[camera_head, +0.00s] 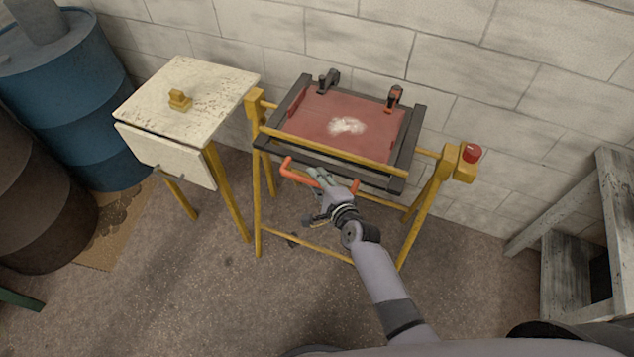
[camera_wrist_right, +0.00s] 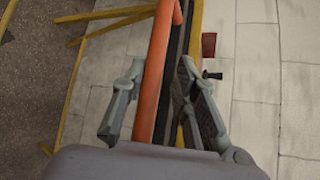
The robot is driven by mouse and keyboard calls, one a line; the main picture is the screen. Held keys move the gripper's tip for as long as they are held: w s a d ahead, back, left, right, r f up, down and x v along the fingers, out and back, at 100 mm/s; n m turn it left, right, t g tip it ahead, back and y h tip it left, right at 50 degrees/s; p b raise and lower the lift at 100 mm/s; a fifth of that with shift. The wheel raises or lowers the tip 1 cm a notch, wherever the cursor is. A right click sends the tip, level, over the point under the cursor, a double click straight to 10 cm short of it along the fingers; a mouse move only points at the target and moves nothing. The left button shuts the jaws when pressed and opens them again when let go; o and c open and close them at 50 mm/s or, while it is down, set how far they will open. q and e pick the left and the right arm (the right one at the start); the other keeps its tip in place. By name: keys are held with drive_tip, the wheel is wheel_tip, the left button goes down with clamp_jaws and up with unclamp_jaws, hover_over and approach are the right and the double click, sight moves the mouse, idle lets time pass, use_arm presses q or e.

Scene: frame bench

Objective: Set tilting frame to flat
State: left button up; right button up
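The tilting frame (camera_head: 413,150) is a dark frame with a red panel (camera_head: 320,112), hung between the posts of a yellow stand (camera_head: 427,205). Its exact tilt angle is hard to tell from above. An orange handle (camera_head: 300,173) sticks out from its front edge. My right gripper (camera_head: 322,180) is at the handle's middle. In the right wrist view, its two fingers (camera_wrist_right: 158,100) are spread on either side of the orange handle bar (camera_wrist_right: 156,75), with gaps visible. My left gripper is not in view.
Two dark clamps (camera_head: 328,80) sit on the frame's back edge. A worn white table (camera_head: 215,85) with a yellow block (camera_head: 180,99) stands left. Blue barrel (camera_head: 75,85) far left, grey shelf (camera_head: 570,245) right, block wall behind.

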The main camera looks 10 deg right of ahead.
drive_tip(key=shift+o, duration=0.7)
drive_tip(key=shift+f, duration=0.1)
drive_tip(key=shift+s, duration=0.1)
drive_tip(key=v, duration=1.2)
drive_tip(key=s+d+f+n+g+h+b, duration=0.1)
drive_tip(key=s+d+f+n+g, duration=0.35)
drive_tip(key=f, duration=1.05)
drive_tip(key=s+a+f+n+g+h+b, duration=0.1)
drive_tip(key=s+f+n+g+b, duration=0.1)
drive_tip(key=s+f+n, duration=0.9)
drive_tip(key=s+d+f+n+g+h, duration=0.1)
drive_tip(key=s+d+f+n+g, duration=0.1)
drive_tip(key=s+f, duration=0.7)
drive_tip(key=s+d+f+n+g+h+b, duration=0.1)
drive_tip(key=s+d+f+n+g, duration=0.2)
drive_tip(key=s+d+f, duration=0.4)
drive_tip(key=s+f+g, duration=0.1)
drive_tip(key=s+f, duration=0.1)
drive_tip(key=s, duration=0.4)
drive_tip(key=shift+s+d+f, duration=0.25)
drive_tip(key=shift+s+d, duration=0.05)
